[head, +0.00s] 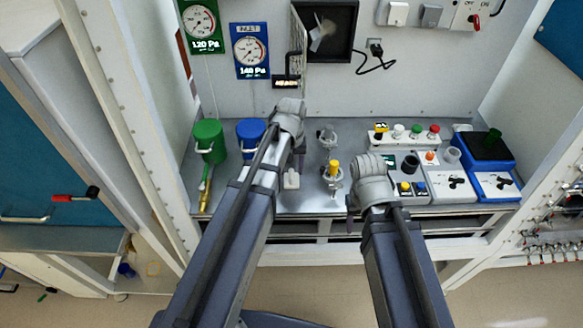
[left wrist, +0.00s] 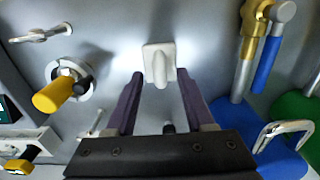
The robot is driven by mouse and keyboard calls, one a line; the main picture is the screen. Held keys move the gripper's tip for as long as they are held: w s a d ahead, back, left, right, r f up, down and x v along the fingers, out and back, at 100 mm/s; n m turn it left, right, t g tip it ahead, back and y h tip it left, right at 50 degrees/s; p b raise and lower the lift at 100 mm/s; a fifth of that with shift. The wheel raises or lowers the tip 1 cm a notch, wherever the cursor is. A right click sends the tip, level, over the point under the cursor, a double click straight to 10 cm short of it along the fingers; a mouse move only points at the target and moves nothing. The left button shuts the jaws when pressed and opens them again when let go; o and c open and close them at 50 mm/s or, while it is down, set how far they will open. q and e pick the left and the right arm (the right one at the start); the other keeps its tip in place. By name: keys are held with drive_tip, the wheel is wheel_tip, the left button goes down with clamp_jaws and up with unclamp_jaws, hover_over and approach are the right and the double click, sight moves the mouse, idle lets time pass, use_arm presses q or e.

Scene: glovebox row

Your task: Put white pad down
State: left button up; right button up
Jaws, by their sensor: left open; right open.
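The white pad (left wrist: 147,50), a small square plate with a raised grip, lies on the grey bench top in the left wrist view. It also shows in the head view (head: 291,181), just below my left gripper (head: 297,152). In the left wrist view my left gripper (left wrist: 159,85) is open, with one dark finger on each side of the pad's grip and the pad at the fingertips. I cannot tell whether the fingers touch it. My right gripper (head: 354,203) is open and empty at the front of the bench; its fingers are mostly hidden.
A yellow-handled valve (head: 334,168) stands between my arms. Green (head: 209,140) and blue (head: 250,136) canisters stand left, beside a brass fitting (head: 204,201). Some bare bench lies around the pad.

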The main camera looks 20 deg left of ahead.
sight(291, 171)
use_arm(q)
wheel_tip(291, 171, up, 10)
drive_tip(key=r+p, duration=0.1)
drive_tip(key=p, duration=0.9)
drive_tip(key=s+d+m+y, duration=0.1)
drive_tip(key=s+d+m, duration=0.6)
drive_tip(key=s+d, duration=0.3)
drive_tip(key=s, duration=0.4)
drive_tip(key=shift+s+d+f, duration=0.15)
drive_tip(key=shift+d+f, duration=0.1)
use_arm(e)
wheel_tip(291, 171, up, 10)
drive_tip(key=shift+r, duration=0.2)
use_arm(q)
drive_tip(key=shift+b, duration=0.3)
wheel_tip(291, 171, down, 8)
drive_tip(key=b, duration=0.7)
drive_tip(key=shift+r, duration=0.2)
use_arm(e)
wheel_tip(291, 171, down, 8)
drive_tip(key=shift+r, duration=0.2)
use_arm(q)
drive_tip(key=shift+o, duration=0.2)
